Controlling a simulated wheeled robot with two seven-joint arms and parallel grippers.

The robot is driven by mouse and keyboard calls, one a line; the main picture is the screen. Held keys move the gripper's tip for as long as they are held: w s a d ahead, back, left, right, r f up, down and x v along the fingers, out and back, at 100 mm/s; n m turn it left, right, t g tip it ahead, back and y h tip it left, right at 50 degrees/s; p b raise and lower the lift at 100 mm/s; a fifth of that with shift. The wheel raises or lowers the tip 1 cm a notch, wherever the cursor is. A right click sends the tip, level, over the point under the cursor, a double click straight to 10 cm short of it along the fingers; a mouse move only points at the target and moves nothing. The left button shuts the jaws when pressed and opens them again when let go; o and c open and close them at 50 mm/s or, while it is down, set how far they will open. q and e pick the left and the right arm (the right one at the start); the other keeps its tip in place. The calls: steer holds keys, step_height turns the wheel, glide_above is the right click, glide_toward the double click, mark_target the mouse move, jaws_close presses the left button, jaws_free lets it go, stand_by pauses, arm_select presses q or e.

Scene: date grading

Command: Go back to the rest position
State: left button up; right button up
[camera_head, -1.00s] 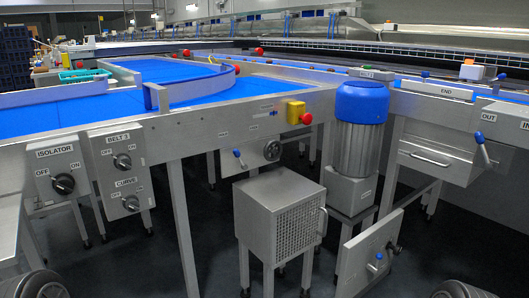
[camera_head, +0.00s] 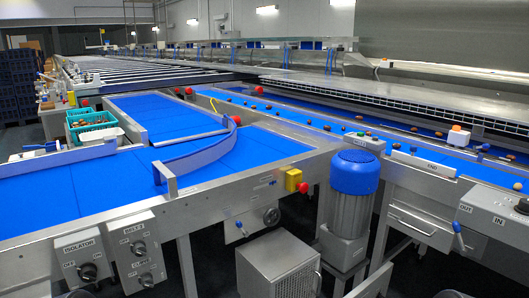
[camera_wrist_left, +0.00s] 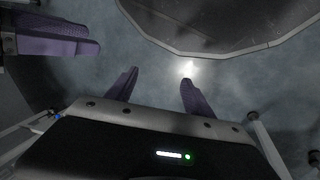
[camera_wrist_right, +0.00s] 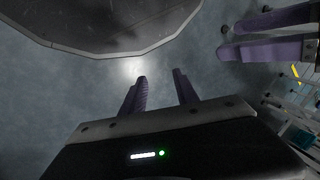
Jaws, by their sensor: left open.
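My left gripper (camera_wrist_left: 158,80) shows in the left wrist view with its two purple fingers apart and nothing between them. My right gripper (camera_wrist_right: 159,78) shows in the right wrist view, also with its fingers apart and empty. Both point over bare grey floor, clear of any object. A second pair of purple fingers (camera_wrist_left: 60,40) shows at the upper left of the left wrist view, and another pair (camera_wrist_right: 265,32) at the upper right of the right wrist view. Neither gripper is in the head view.
A blue belt (camera_head: 60,190) with a curved guide lies ahead on a steel frame. A blue motor (camera_head: 354,173) stands beside it. Dates dot the belt (camera_head: 300,122) at right. A green crate (camera_head: 92,135) sits at left. A vented box (camera_head: 275,265) stands below.

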arm_select(q)
step_height(320, 180, up, 13)
steer(key=s+p, duration=0.1)
steer(key=p, duration=0.8)
steer(key=shift+d+p, duration=0.3)
arm_select(e)
step_height(320, 180, up, 13)
steer(key=s, duration=0.1)
steer(key=shift+a, duration=0.3)
arm_select(q)
steer(key=shift+c, duration=0.2)
arm_select(e)
steer(key=shift+c, duration=0.3)
